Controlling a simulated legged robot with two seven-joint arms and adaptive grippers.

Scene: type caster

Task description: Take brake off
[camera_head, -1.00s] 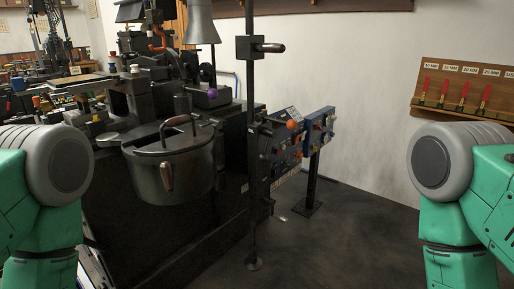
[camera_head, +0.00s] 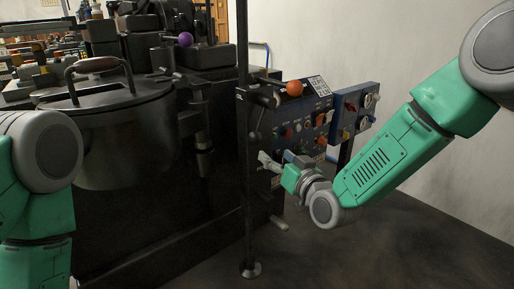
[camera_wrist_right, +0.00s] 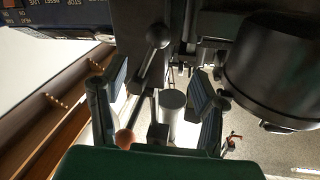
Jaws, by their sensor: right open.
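My right gripper (camera_head: 268,162) is open in front of the dark machine, left of the control panel's lower part. In the right wrist view its two fingers (camera_wrist_right: 158,85) stand apart, with a black ball-ended lever (camera_wrist_right: 157,37) and a grey cylinder (camera_wrist_right: 172,100) visible between and beyond them. I cannot tell whether the fingers touch anything. An orange ball knob (camera_head: 294,88) sits above the panel; an orange ball (camera_wrist_right: 124,138) also shows low in the wrist view. No label shows which control is the brake. My left gripper is out of view.
The control panel (camera_head: 305,130) carries several knobs and buttons. A tall dark post (camera_head: 243,200) stands just left of my right gripper. A lidded pot (camera_head: 115,130) is at left. The floor (camera_head: 400,240) at right is open.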

